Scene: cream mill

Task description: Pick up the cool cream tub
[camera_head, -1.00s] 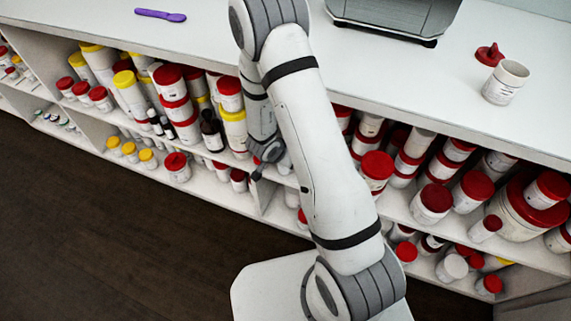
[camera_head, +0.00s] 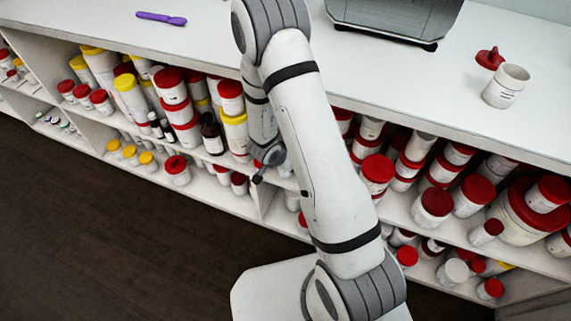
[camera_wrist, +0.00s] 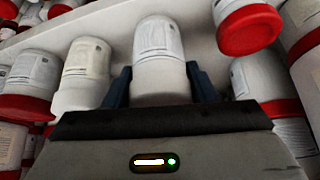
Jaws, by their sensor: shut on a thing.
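In the wrist view my gripper (camera_wrist: 161,88) is shut on a white tub (camera_wrist: 158,45) with a printed label. A dark finger stands on each side of the tub. The label is too blurred to read, so I cannot tell from it whether this is the cool cream tub. The tub's lower end is hidden behind the gripper body.
White tubs with red lids (camera_wrist: 248,30) stand close on both sides in the wrist view. The shelf unit (camera_head: 262,195) is crowded with tubs.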

